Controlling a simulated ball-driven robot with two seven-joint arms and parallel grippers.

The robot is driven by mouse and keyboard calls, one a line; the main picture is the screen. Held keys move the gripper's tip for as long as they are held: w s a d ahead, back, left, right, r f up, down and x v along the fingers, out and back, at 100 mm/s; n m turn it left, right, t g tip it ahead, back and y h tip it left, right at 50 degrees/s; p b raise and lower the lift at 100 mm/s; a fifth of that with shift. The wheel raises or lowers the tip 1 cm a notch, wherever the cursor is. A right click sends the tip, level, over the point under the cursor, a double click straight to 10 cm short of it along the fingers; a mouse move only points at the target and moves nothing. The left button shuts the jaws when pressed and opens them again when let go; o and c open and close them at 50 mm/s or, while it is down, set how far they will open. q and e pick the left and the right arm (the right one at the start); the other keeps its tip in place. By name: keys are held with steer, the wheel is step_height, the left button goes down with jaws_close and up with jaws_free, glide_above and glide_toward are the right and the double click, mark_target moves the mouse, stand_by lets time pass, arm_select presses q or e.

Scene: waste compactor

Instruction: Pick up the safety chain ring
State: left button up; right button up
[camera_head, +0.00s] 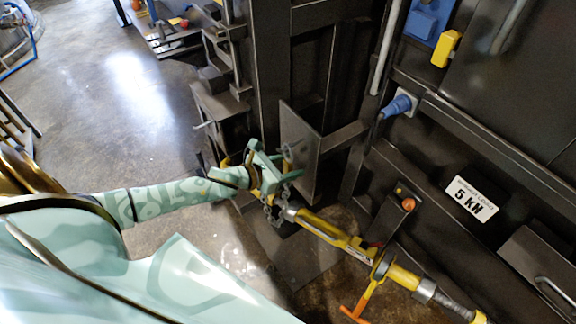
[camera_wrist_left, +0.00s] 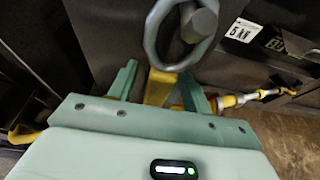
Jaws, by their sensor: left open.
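The safety chain ring, a grey-green loop (camera_wrist_left: 151,38), shows in the left wrist view just beyond my left gripper (camera_wrist_left: 160,80). It appears to hang around a grey round peg (camera_wrist_left: 200,25). A yellow piece (camera_wrist_left: 159,90) shows between the two green fingers, below the ring. My left gripper (camera_head: 277,167) is open, close to the upright dark plate in the head view. A dark chain (camera_head: 273,213) hangs just below it. The ring cannot be made out clearly in the head view. My right gripper is not in view.
A yellow pole with metal sections (camera_head: 325,231) runs down to the lower right, with an orange handle (camera_head: 357,307). The dark upright plate (camera_head: 300,148) stands right beside my gripper. The compactor's dark wall with a 5 KN sign (camera_head: 471,198) fills the right. Open floor (camera_head: 125,90) lies upper left.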

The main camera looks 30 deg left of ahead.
arm_select(q)
jaws_close()
steer(key=shift+r, duration=0.15)
